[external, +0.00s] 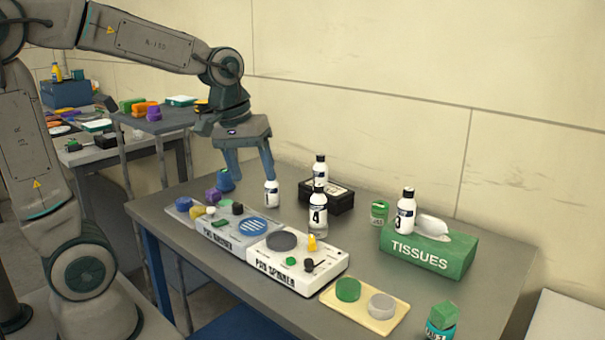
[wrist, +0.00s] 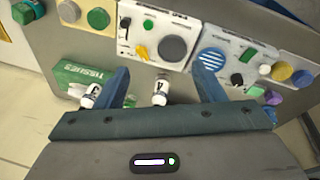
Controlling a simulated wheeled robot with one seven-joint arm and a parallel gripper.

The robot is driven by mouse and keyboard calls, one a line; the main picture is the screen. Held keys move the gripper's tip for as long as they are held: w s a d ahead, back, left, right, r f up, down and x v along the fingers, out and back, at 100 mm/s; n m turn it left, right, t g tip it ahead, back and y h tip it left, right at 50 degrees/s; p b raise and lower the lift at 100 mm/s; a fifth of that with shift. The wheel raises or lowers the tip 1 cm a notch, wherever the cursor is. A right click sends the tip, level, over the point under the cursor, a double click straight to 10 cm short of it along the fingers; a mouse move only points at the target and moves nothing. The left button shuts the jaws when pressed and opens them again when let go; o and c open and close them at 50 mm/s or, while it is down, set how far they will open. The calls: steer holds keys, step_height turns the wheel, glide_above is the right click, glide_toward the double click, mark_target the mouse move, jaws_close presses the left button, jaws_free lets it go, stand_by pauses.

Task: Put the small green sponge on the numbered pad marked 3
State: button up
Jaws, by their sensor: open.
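My gripper (external: 248,178) is open and empty, pointing down over the back of the grey table; its spread fingers also show in the wrist view (wrist: 162,80). A small green block (external: 443,314), possibly the sponge, sits on a teal-labelled jar (external: 440,332) at the table's front right, far from my gripper. I cannot tell its material. No pad with a readable 3 shows. The 3 I can read is on a white bottle (external: 405,214) by the tissue box. Bottles marked 1 (external: 271,194) and 4 (external: 318,216) stand near my gripper.
The pad spinner (external: 293,283) and pad washer (external: 205,242) line the table's front. A cream tray (external: 370,318) holds green and grey discs. A green tissue box (external: 428,252) and black box (external: 338,200) stand behind. Other tables are at the back left.

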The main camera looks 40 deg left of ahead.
steer(key=s+a+f+m+y, duration=0.1)
steer(key=s+a+f+m, duration=0.2)
steer(key=s+a, duration=0.5)
steer(key=s, duration=0.2)
steer(key=shift+s+f+m+t, duration=0.25)
steer(key=shift+s+m+t, duration=0.1)
steer(key=shift+m+t, duration=0.05)
